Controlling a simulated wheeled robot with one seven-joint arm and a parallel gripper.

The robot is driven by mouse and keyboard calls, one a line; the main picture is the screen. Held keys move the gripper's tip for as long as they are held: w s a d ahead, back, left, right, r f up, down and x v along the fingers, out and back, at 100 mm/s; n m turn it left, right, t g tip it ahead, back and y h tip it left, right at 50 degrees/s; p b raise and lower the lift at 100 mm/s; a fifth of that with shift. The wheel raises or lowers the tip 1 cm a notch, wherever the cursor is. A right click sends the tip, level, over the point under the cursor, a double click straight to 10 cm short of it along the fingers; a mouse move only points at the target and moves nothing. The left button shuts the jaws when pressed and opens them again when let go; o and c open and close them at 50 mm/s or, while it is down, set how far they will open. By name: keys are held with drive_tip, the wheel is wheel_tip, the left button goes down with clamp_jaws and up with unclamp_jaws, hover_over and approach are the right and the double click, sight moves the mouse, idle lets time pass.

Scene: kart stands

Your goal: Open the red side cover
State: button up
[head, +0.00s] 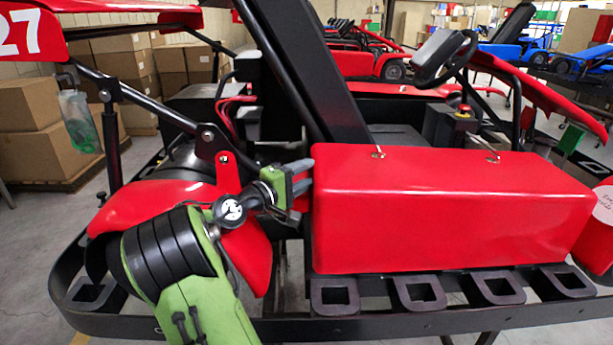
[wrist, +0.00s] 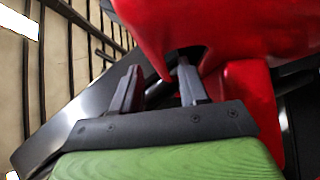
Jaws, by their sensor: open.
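The red side cover (head: 450,215) is a long box-shaped panel on the near side of the kart, in the right half of the head view. It sits flat and closed, with two small metal fasteners on its top edge. My gripper (head: 305,178) is at the cover's left end, fingers pointing right towards it. In the wrist view my gripper (wrist: 157,85) has its two grey fingers apart with nothing clearly between them. A red surface (wrist: 220,35) fills the upper right there, close to the right finger. Whether a finger touches the cover cannot be told.
A black bumper rail (head: 380,325) with square slots runs below the cover. A black diagonal post (head: 310,70) rises behind my gripper. A red fender (head: 150,207) lies to the left. Cardboard boxes (head: 35,130) stand at the far left.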

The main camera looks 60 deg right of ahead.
drive_tip(key=shift+s+d, duration=0.2)
drive_tip(key=shift+d, duration=0.4)
clamp_jaws()
drive_tip(key=shift+f, duration=0.15)
